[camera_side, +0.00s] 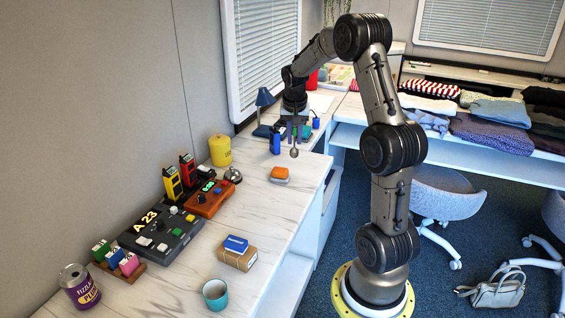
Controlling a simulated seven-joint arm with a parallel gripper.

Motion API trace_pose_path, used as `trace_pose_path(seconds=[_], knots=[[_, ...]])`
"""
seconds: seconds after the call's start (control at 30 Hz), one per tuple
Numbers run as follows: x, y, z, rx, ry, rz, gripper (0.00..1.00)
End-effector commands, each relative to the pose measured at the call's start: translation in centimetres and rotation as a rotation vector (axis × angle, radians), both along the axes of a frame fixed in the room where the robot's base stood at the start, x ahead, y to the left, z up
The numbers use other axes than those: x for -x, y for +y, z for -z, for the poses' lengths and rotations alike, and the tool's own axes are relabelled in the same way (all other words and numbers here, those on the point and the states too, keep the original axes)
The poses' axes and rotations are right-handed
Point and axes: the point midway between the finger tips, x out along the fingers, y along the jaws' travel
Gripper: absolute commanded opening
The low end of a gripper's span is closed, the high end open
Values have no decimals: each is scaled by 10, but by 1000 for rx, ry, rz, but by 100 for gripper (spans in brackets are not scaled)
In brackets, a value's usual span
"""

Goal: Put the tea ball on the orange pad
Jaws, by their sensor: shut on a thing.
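My gripper (294,124) points down over the white marble counter (255,215). It is shut on the thin upright handle of the tea ball (294,152). The small silvery ball hangs at the lower end of the handle. The orange pad (280,172) lies on the counter, below the ball and slightly to its left in the picture. The ball appears apart from the pad. The jaws are small and dark here, so the exact grip is hard to see.
A blue item (275,142) stands left of my gripper, near a dark blue lamp (264,99). A yellow canister (220,151), a silver dome (233,174) and control boxes (160,233) stand left of the pad. Stacked small boxes (237,252) and a teal cup (215,293) are nearer.

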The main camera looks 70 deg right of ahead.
Motion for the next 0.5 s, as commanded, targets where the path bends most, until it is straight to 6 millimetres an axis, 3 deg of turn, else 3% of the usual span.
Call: trace_pose_path(seconds=[0.5], knots=[[-63,-72,49,-8,2,0,0]])
